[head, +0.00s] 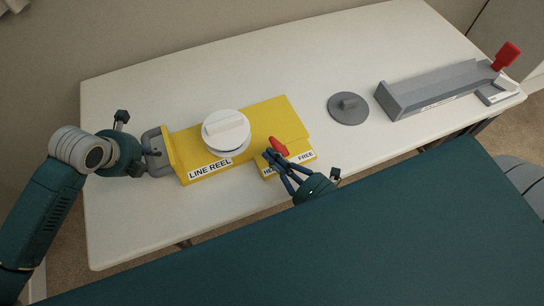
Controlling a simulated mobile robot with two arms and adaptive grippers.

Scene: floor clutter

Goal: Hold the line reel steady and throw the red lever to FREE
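The yellow line reel (262,121) lies on the white table, with a white round spool (226,131) on top and a "LINE REEL" label on its front. A grey handle (154,136) sticks out at its left end. My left gripper (153,152) is at this handle; its finger gap is too small to make out. The red lever (278,147) stands at the reel's front right, between a partly covered label starting "HE" and a "FREE" label. My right gripper (278,160) is open, its spread fingers just in front of the lever, partly covering the left label. Contact with the lever cannot be told.
The white table (190,93) is clear behind the reel.

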